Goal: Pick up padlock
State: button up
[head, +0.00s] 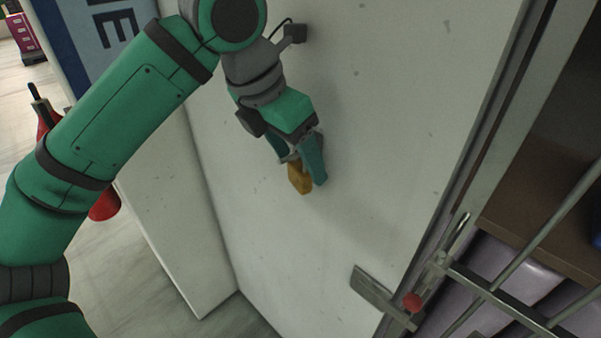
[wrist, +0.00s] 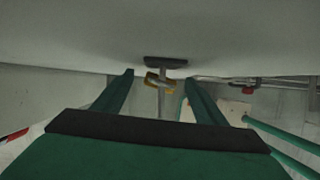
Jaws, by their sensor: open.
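The padlock (head: 299,179) is a small yellow-orange block close to the white wall panel. It also shows in the wrist view (wrist: 151,83), near a dark fitting (wrist: 166,62) on the pale surface. My gripper (head: 305,168) points down along the panel, with the padlock at its fingertips. In the wrist view my gripper (wrist: 159,80) has its two green fingers apart, one on each side of the padlock. I cannot tell whether either finger touches it. The top of the padlock is partly hidden by my fingers in the head view.
The white panel (head: 400,100) runs close beside my gripper. A metal latch with a red knob (head: 412,302) sticks out at lower right, beside metal bars (head: 545,240) and shelves. A red object (head: 104,205) stands behind my arm at left.

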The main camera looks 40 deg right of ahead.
jog(key=shift+s, duration=0.1)
jog(key=shift+c, duration=0.6)
jog(key=shift+d, duration=0.1)
jog(key=c, duration=1.2)
jog(key=shift+o, duration=0.2)
jog(key=shift+r, duration=0.35)
jog(key=a, duration=1.8)
jog(key=shift+r, duration=0.35)
